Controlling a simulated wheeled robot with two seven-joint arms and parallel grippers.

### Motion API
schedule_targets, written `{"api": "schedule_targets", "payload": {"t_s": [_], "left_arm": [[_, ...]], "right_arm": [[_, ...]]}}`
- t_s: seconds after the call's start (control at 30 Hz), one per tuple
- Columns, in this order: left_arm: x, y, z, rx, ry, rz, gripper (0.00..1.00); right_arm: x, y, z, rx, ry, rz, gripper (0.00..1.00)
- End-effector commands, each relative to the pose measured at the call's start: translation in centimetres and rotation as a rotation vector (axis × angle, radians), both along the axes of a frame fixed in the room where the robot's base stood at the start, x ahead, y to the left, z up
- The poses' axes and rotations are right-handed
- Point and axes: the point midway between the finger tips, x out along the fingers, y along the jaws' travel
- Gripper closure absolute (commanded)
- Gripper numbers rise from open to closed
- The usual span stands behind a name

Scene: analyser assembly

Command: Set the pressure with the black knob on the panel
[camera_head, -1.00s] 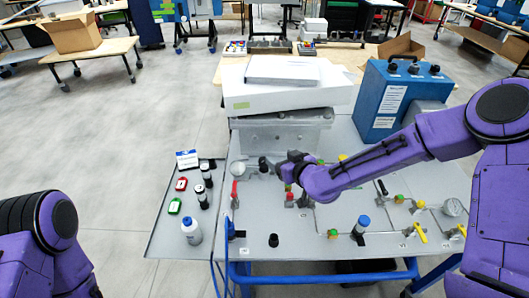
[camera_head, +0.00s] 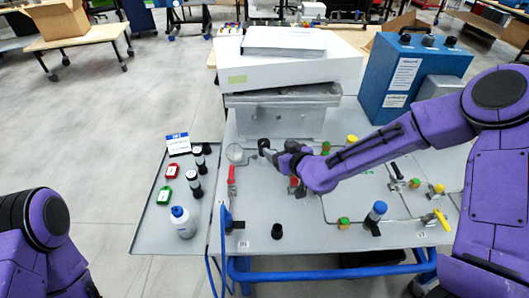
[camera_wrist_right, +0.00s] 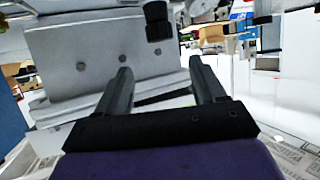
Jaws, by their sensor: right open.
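A black knob (camera_head: 264,144) stands at the back of the grey panel (camera_head: 300,238), next to a round gauge (camera_head: 235,153). My right gripper (camera_head: 272,154) is just in front and to the right of this knob. In the right wrist view, its two fingers (camera_wrist_right: 160,78) are apart with nothing between them. The knob (camera_wrist_right: 157,22) shows there beyond the fingertips, near the top. I cannot tell from these views whether a finger touches it. A second, small black knob (camera_head: 277,231) sits near the panel's front edge. My left gripper is out of view.
Behind the knob is a grey metal block (camera_head: 285,116) under a white box (camera_head: 290,72). A blue case (camera_head: 405,75) stands at the back right. Red-handled (camera_head: 231,175) and yellow-handled (camera_head: 442,219) valves rise from the panel. A side tray (camera_head: 150,225) holds bottles and tags.

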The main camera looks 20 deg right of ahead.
Motion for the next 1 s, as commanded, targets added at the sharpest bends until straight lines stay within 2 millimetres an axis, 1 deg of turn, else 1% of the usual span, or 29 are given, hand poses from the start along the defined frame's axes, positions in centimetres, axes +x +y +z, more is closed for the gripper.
{"api": "schedule_targets", "payload": {"t_s": [0.03,0.13,0.2,0.27,0.5,0.6,0.77,1.0], "left_arm": [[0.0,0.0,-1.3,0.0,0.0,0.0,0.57],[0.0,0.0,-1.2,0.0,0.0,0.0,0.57],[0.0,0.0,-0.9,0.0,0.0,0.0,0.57],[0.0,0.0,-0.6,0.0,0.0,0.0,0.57],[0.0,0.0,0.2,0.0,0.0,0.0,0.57],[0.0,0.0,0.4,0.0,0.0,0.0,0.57],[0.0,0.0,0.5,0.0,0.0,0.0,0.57],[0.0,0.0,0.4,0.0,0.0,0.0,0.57]], "right_arm": [[0.0,0.1,-1.3,0.001,-0.001,0.001,0.31],[0.3,0.1,-1.4,0.0,-0.001,0.001,0.31],[1.1,0.2,-1.6,-0.002,0.001,0.002,0.31],[2.1,0.4,-1.9,-0.002,0.001,0.001,0.31],[7.0,1.4,-4.0,-0.001,0.0,0.003,0.31],[8.5,1.7,-4.6,0.0,-0.001,0.004,0.31],[9.5,1.9,-5.1,0.0,-0.001,0.003,0.31],[9.6,1.9,-5.1,0.001,-0.001,0.004,0.31]]}}
